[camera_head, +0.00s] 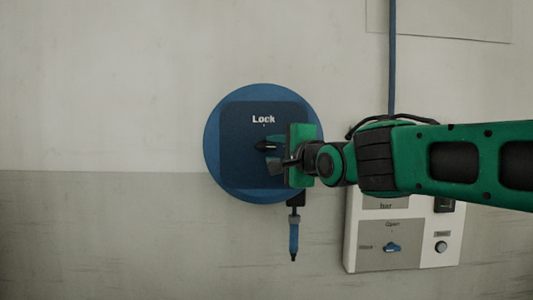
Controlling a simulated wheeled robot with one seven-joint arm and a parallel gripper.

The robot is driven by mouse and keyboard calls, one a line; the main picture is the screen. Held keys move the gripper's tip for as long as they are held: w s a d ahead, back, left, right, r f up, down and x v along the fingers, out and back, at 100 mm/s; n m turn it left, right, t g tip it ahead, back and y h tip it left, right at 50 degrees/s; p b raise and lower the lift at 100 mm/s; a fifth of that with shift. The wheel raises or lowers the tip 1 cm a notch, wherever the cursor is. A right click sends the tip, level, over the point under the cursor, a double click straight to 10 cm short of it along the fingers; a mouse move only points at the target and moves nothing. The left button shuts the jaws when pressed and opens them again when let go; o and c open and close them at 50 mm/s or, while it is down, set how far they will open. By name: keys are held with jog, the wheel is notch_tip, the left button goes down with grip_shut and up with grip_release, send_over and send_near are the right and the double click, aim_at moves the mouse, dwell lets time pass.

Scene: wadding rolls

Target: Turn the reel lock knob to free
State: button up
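A round blue disc (213,165) with a darker square plate (238,172) is on the wall, left of the picture's middle. The white word "Lock" is at the top of the plate, with a small mark under it. My gripper (270,154) reaches in from the right, over the plate just below that word. Its dark fingertips are at the middle of the plate, where a small dark part shows between or behind them. The knob cannot be told apart from the fingers, so its angle, any contact and the finger gap are unclear.
A pale panel (410,262) at lower right has a small blue knob (393,247) under "Open" and a round button (441,247). A blue-bodied pointed tool (294,235) hangs below the disc. A blue pipe (392,60) runs down the wall. The wall left of the disc is clear.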

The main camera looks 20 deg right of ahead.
jog(key=s, duration=0.6)
jog(key=shift+d, duration=0.25)
jog(key=shift+s+f, duration=0.1)
jog(key=s+d+f+n+g+h, duration=0.1)
jog(key=s+d+f+n+g, duration=0.2)
jog(key=f, duration=0.5)
jog(key=s+d+f+g+h, duration=0.1)
jog(key=d+f+g, duration=0.2)
jog(key=d+f, duration=0.3)
jog(key=s+d+f+n+g+h, duration=0.1)
jog(key=s+d+f+n+g, duration=0.2)
jog(key=f, duration=0.6)
jog(key=s+d+f+n+g+y, duration=0.1)
jog(key=s+f+n+g, duration=0.1)
jog(key=s+f+g, duration=0.2)
jog(key=s+d+f+n+g+y, duration=0.1)
jog(key=s+f+g, duration=0.4)
jog(key=s+f, duration=0.6)
jog(key=s+d+n, duration=0.1)
jog(key=s, duration=0.5)
jog(key=shift+s+n, duration=0.3)
jog(key=shift+n, duration=0.1)
